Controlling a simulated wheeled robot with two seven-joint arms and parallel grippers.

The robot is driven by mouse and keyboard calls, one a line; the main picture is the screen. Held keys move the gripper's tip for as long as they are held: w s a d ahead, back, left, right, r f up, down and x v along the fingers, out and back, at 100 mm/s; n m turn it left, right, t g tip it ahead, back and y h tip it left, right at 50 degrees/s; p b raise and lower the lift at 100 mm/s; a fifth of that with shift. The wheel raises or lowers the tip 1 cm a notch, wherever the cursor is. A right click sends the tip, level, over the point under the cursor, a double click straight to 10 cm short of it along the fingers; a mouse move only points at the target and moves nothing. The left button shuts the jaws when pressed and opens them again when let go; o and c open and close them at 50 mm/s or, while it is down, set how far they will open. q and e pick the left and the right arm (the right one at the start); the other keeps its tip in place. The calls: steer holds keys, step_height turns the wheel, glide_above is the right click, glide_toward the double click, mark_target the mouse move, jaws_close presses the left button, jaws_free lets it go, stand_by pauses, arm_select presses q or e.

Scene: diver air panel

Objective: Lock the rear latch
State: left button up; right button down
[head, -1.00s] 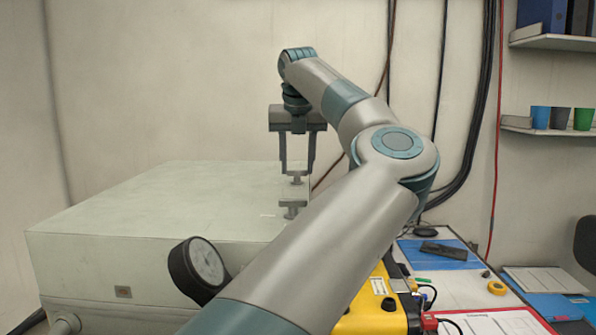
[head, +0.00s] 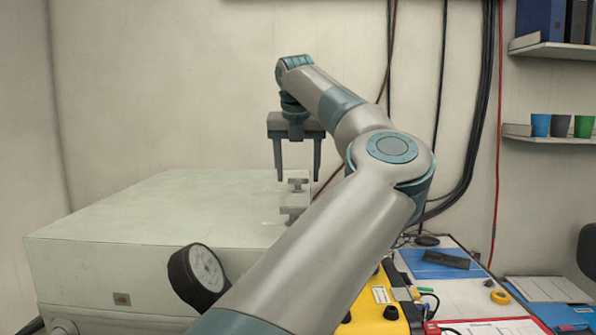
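A pale grey-green case (head: 150,215) fills the left and middle of the head view. Near its right edge are two small grey metal latch parts, a T-shaped rear one (head: 297,185) and a nearer one (head: 293,214). I cannot tell whether the rear latch is locked. My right gripper is not in view.
A round black-rimmed gauge (head: 207,268) sticks out at the case's front. A yellow case (head: 378,305) stands right of it, partly behind my arm. A table with a blue mat (head: 425,262) lies farther right. Dark cables (head: 485,120) hang on the back wall.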

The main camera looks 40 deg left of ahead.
arm_select(q)
steer(key=shift+s+d+r, duration=0.1)
steer(key=shift+s+r, duration=0.05)
steer(key=shift+r, duration=0.35)
steer(key=v, duration=1.6)
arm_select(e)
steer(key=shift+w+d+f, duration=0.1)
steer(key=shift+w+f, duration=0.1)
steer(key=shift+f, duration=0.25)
arm_select(q)
steer(key=shift+d+r, duration=0.1)
steer(key=shift+r, duration=0.05)
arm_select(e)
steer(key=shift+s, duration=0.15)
